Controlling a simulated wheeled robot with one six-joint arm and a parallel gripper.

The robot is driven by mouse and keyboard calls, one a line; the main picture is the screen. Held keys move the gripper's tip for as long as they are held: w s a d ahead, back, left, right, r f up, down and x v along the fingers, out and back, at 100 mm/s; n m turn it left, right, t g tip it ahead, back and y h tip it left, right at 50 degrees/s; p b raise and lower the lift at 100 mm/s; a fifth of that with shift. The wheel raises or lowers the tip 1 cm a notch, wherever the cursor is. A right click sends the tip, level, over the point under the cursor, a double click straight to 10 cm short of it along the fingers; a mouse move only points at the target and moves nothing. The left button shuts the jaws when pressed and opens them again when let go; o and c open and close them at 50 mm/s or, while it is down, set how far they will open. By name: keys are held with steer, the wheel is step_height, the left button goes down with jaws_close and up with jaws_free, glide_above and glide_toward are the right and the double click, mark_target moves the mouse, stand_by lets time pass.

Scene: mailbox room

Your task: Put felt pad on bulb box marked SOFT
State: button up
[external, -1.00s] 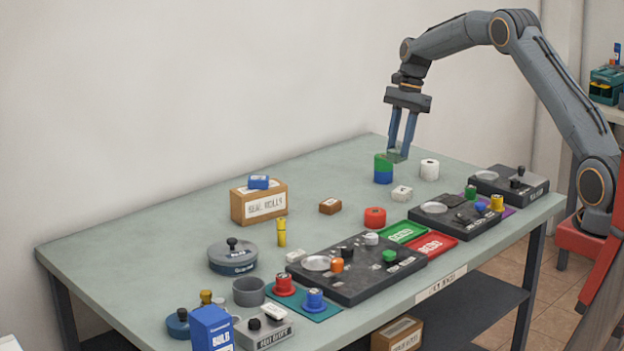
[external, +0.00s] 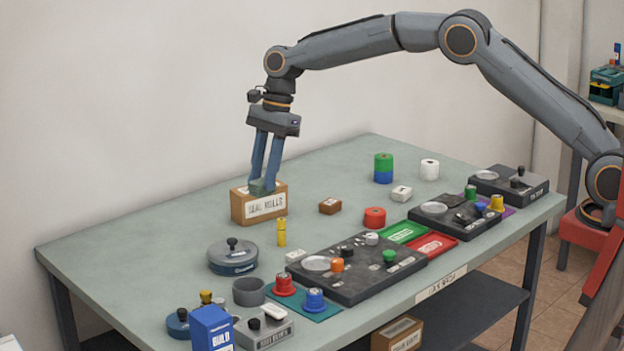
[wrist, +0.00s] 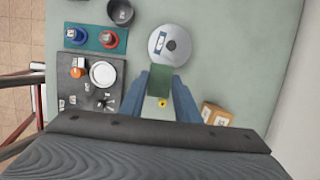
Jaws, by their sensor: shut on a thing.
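My gripper (external: 263,186) is shut on a small dark green pad, which shows between the blue fingertips in the wrist view (wrist: 159,82). In the external view the fingertips and pad overlap the brown box labelled SEAL ROLLS (external: 262,208); the pad is held up, clear of the table in the wrist view. A blue box with white lettering like BULB (external: 211,328) stands upright at the table's near left corner. No SOFT mark is legible on it. The blue box is not seen in the wrist view.
A grey round lidded tin (external: 233,258), a yellow cylinder (external: 281,233) and a grey cup (external: 249,291) stand on the table. Red and blue knobbed pieces (external: 284,285) sit on a teal mat. A black panel (external: 357,277) fills the front middle. Bare tabletop lies at the left.

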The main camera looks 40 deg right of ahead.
steer(key=s+a+r, duration=0.1)
steer(key=s+a, duration=0.4)
steer(key=a, duration=0.5)
steer(key=s+a+r, duration=0.1)
steer(key=s+a, duration=0.4)
steer(key=a, duration=0.4)
steer(key=p, duration=0.5)
glide_above(206, 316)
steer(key=d, duration=0.1)
steer(key=f, duration=0.7)
steer(key=shift+d+f, duration=0.1)
steer(key=shift+d, duration=0.1)
steer(key=shift+f, duration=0.15)
steer(key=o, duration=1)
